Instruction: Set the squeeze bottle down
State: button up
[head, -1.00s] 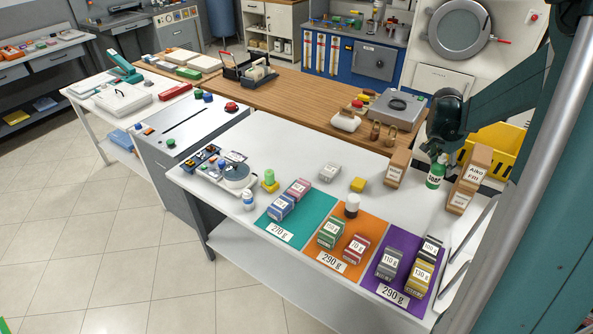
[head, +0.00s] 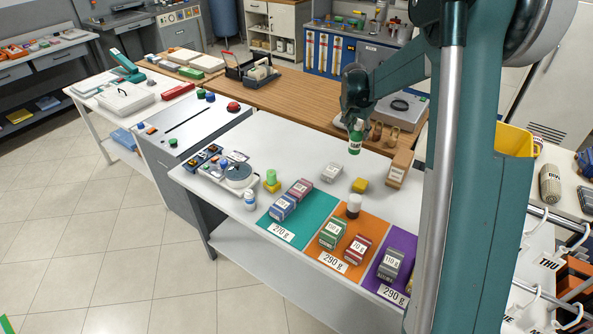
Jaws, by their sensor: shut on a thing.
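The green squeeze bottle (head: 355,144) with a white label is upright in my gripper (head: 356,122), in the head view right of centre. My gripper is shut on its top; the fingers are small and partly dark. The bottle shows above the back part of the white table (head: 290,148), behind a yellow block (head: 360,185) and right of a pale grey block (head: 331,172). I cannot tell whether its base touches the table or hangs above it.
Teal (head: 301,226), orange (head: 348,246) and purple mats with small labelled boxes lie along the front. A tan box (head: 397,170) stands right of the squeeze bottle. Bare white tabletop lies left of the grey block.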

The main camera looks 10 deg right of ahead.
jog(key=w+a+n, duration=0.1)
jog(key=w+a, duration=0.3)
jog(key=a, duration=0.4)
jog(key=w+a+n+t+y, duration=0.1)
jog(key=w+a, duration=0.3)
jog(key=a, duration=0.4)
jog(key=w+a+n, duration=0.2)
jog(key=w+a, duration=0.2)
jog(key=a, duration=0.3)
jog(key=shift+s+f, duration=0.2)
jog(key=shift+f, duration=1.2)
jog(key=shift+s+f, duration=0.15)
jog(key=shift+f, duration=1.2)
notch_tip(320, 180, down, 6)
jog(key=shift+f, duration=0.15)
jog(key=shift+f, duration=0.1)
jog(key=shift+f, duration=1.75)
jog(key=shift+f+b, duration=0.15)
jog(key=shift+b, duration=0.2)
